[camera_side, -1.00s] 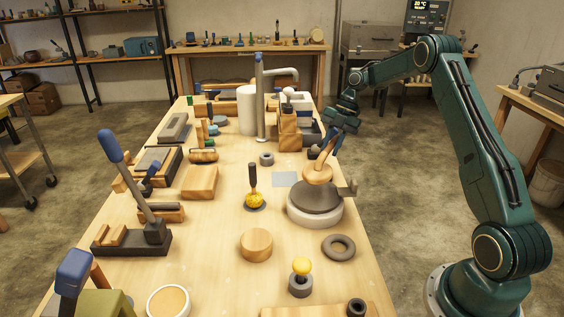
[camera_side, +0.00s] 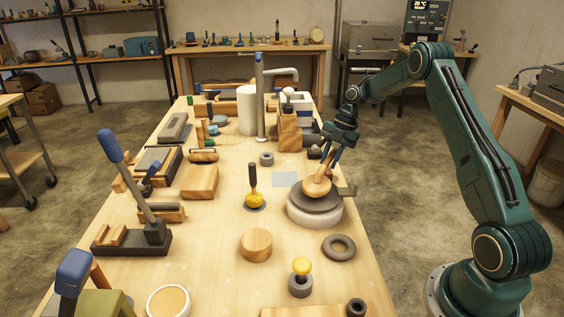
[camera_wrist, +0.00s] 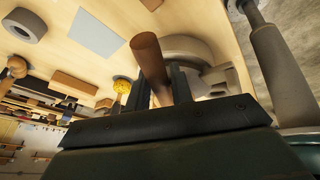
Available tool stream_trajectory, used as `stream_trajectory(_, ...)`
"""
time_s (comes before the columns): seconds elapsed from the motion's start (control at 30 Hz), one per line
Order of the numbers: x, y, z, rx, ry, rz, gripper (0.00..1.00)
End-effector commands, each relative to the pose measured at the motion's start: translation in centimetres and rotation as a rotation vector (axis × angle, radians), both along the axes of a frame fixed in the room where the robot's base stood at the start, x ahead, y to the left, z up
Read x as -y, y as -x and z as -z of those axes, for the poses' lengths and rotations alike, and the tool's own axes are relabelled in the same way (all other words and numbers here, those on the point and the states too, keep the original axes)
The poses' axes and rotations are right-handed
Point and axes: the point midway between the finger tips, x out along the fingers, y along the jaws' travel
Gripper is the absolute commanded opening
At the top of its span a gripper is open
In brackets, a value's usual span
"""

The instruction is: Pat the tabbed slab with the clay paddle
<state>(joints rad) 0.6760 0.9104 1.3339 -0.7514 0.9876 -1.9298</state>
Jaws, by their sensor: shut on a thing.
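The clay paddle (camera_side: 317,187) is wooden, with a rounded head and a handle. My gripper (camera_side: 333,158) is shut on its handle, which also shows in the wrist view (camera_wrist: 148,55). The paddle is tilted, its head low over the dark grey tabbed slab (camera_side: 301,203). I cannot tell for certain whether the head touches the slab. The slab is a round disc on a pale round wheel (camera_side: 316,219), with its tab (camera_side: 348,190) sticking out at the right. The paddle covers part of the slab's top.
A grey ring (camera_side: 339,247) lies in front of the wheel. A yellow-headed tool with a dark handle (camera_side: 254,198) stands to the left, and a wooden block (camera_side: 289,132) stands behind. A pale blue sheet (camera_side: 285,179) lies flat near the wheel.

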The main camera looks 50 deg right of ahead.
Motion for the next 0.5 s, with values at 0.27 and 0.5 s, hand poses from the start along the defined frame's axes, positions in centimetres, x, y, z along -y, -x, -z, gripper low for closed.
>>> stream_trajectory(0.27,0.1,-0.1,-2.9,0.004,0.002,0.000,0.00)
stream_trajectory(0.5,0.1,-0.1,-4.7,0.003,0.002,0.000,0.00)
